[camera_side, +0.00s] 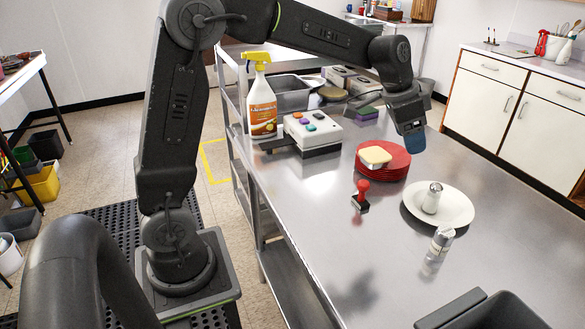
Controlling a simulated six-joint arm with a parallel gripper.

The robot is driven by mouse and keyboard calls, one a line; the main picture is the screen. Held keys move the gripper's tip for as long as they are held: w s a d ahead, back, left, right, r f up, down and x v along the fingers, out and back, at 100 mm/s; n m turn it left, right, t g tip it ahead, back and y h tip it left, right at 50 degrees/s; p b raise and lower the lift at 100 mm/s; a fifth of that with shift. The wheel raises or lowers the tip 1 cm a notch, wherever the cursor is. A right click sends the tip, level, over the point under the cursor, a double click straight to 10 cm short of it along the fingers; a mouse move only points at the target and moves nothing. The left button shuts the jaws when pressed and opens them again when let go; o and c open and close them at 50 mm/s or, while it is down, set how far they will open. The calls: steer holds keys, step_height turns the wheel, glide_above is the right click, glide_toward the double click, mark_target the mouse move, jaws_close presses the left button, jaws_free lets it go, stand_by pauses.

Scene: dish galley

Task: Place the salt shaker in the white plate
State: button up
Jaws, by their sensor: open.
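The white plate (458,207) lies on the steel table at the right. A small white shaker (431,201) with a metal top stands upright in it. A second shaker (440,243), pale with a shiny metal cap, stands on the table just in front of the plate and apart from my gripper. Labels are too small to tell which one holds salt. My gripper (411,140) is above the table, behind and left of the plate, pointing down and open. Its tip shows blue, and the gap between the fingers is not clear. Neither shaker is in it.
A red-handled stamp (362,192) is left of the white plate. A button box (312,130) and spray bottle (262,103) stand farther left. A dark bin (490,312) is at the front.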

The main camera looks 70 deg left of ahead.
steer(key=s+d+n+t+y, duration=0.1)
steer(key=s+n, duration=0.4)
steer(key=s, duration=2.2)
steer(key=shift+s+d+f+y, duration=0.2)
steer(key=shift+s+d+y, duration=0.05)
steer(key=shift+y, duration=0.15)
